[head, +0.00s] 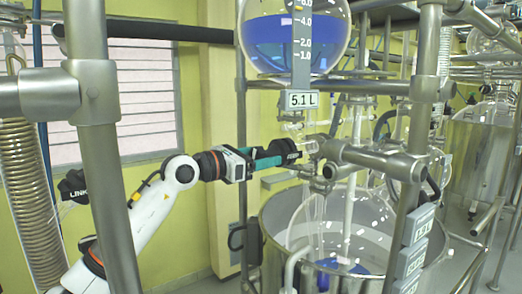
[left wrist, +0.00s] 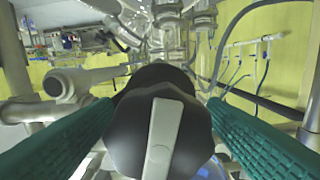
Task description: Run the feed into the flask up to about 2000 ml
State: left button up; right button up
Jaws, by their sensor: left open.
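The round glass feed vessel (head: 268,38) at the top of the head view holds blue liquid, and its tag (head: 302,100) reads 5.1 L. Below it, the lower glass flask (head: 300,222) sits inside a wide steel pot, with some blue liquid (head: 346,266) low in it. My left gripper (head: 293,157) reaches in from the left to the glass fittings under the feed vessel. In the left wrist view, a black round knob with a grey bar handle (left wrist: 162,140) lies between its open teal fingers (left wrist: 158,103). Contact cannot be told. My right gripper is out of view.
Steel posts and clamps (head: 423,88) stand around the glassware, close to my left arm. The steel pot's rim (head: 272,236) lies below the gripper. Small plates (head: 418,224) hang on the right post; the top one seems to read 1.9 L. A shuttered window (head: 125,90) is behind.

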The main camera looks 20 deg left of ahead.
pick_arm(q)
jog(key=shift+w+d, duration=0.1)
jog(key=shift+c, duration=0.5)
jog(key=c, duration=0.9)
jog(key=shift+n, duration=0.3)
jog(key=n, duration=0.3)
jog(key=shift+n, duration=0.3)
jog(key=n, duration=0.3)
jog(key=shift+n+p, duration=0.3)
jog(key=shift+p, duration=0.1)
jog(key=n+p, duration=0.1)
jog(key=n, duration=0.3)
jog(key=shift+r+n+p, duration=0.1)
jog(key=shift+n+p, duration=0.2)
jog(key=shift+p, duration=0.1)
jog(key=n+p, duration=0.3)
jog(key=n, duration=0.1)
jog(key=shift+n, duration=0.4)
